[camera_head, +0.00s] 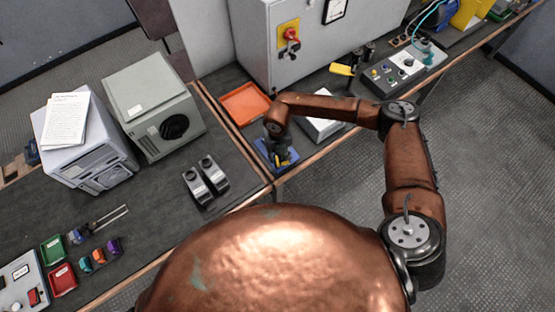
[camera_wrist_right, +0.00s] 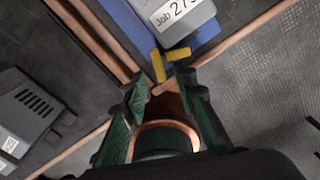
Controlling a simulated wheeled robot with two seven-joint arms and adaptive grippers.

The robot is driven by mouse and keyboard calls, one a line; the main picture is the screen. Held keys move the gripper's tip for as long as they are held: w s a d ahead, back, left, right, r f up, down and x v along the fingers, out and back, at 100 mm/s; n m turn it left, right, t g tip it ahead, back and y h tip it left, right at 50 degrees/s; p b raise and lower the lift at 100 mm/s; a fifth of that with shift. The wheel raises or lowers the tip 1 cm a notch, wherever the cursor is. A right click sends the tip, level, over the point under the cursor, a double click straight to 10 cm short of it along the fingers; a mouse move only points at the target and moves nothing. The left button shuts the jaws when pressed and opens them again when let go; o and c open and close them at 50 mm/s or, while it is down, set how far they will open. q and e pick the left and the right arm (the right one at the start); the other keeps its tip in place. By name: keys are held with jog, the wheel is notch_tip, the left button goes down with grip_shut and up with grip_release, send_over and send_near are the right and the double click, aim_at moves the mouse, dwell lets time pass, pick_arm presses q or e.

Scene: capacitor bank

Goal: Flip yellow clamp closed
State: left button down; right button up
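The yellow clamp (camera_wrist_right: 158,66) shows in the right wrist view as two yellow pieces at an angle to each other, at the near corner of a blue base (camera_wrist_right: 128,22). A grey block (camera_wrist_right: 182,16) with a white "Job" label lies on that base. My right gripper (camera_wrist_right: 163,82) is open, its two dark green fingers apart, with the clamp just beyond and between the tips. I cannot tell whether they touch it. In the head view my right gripper (camera_head: 279,155) hangs over the blue base (camera_head: 262,147) and partly hides the clamp. My left gripper is not in view.
An orange tray (camera_head: 246,103) lies behind the blue base, and a white box (camera_head: 321,129) stands to its right under my forearm. Two black-and-grey devices (camera_head: 206,180) sit to its left. A grey cabinet (camera_head: 310,45) stands behind. The bench edge (camera_head: 315,156) runs close by.

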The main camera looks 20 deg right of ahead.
aim_at(277, 162)
jog(key=shift+a+f, duration=0.1)
jog(key=shift+f, duration=1.5)
jog(key=shift+c, duration=0.2)
grip_shut()
